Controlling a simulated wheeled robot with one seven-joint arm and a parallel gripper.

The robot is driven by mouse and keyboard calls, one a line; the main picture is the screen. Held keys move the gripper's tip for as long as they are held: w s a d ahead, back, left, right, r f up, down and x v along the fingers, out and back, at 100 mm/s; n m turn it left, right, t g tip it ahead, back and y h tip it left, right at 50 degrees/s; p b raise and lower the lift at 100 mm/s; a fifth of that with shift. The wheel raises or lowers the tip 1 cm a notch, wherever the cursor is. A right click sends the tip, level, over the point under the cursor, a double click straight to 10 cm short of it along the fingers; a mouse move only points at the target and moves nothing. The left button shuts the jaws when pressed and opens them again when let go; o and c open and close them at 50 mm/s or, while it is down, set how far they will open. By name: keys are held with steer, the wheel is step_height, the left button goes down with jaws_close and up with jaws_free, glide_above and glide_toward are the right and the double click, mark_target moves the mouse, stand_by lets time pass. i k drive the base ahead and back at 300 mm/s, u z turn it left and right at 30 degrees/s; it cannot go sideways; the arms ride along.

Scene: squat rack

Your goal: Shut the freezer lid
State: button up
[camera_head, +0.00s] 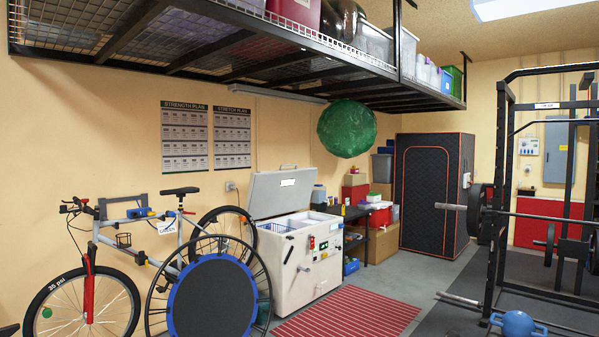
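A white chest freezer (314,269) stands against the left wall near the middle of the view. Its grey-white lid (282,193) is up, tilted back toward the wall, with a small white label on it. The open top shows a basket and pale contents inside. The front carries a red-and-dark panel and a small handle-like fitting. My gripper is not in view.
A bicycle (95,270) and a blue-rimmed round trampoline (212,298) stand left of the freezer. A red striped mat (348,314) lies before it. A squat rack (497,200) with a barbell is at right. A loaded overhead shelf (250,50) and green ball (347,128) hang above. Grey floor is clear beyond the mat.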

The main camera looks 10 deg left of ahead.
mark_target(271, 193)
steer(key=z, duration=0.05)
steer(key=i, duration=8.15)
steer(key=u, duration=1.95)
steer(key=i, duration=0.55)
steer(key=z, duration=0.05)
